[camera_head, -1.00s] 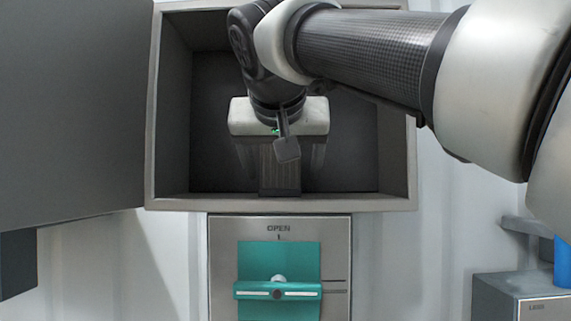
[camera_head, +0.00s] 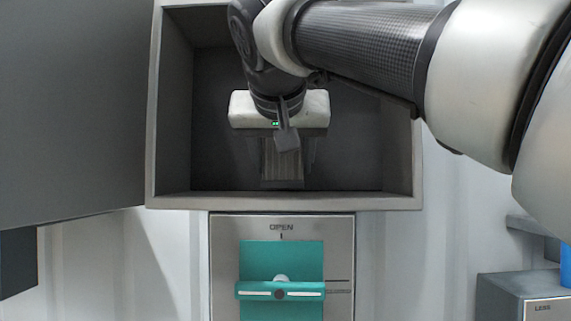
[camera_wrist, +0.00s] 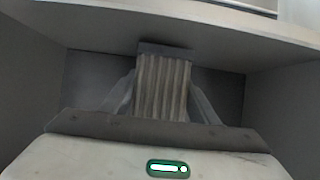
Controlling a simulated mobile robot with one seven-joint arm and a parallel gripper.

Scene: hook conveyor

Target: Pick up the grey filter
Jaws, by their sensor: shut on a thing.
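The grey filter (camera_head: 283,165) is a ribbed block inside the open grey box (camera_head: 300,201), below my gripper (camera_head: 283,157). In the wrist view the filter (camera_wrist: 162,86) stands between the two fingers of my gripper (camera_wrist: 163,100), its pleats facing the camera. The gripper is shut on it. In the head view the white gripper body hides the filter's top. Whether its lower end touches the box floor is hard to tell.
The box's walls are close around my gripper, and its grey door (camera_head: 75,110) stands open at left. Below is a metal panel marked OPEN with a teal handle (camera_head: 280,290). A grey box with a blue item (camera_head: 566,265) stands at lower right.

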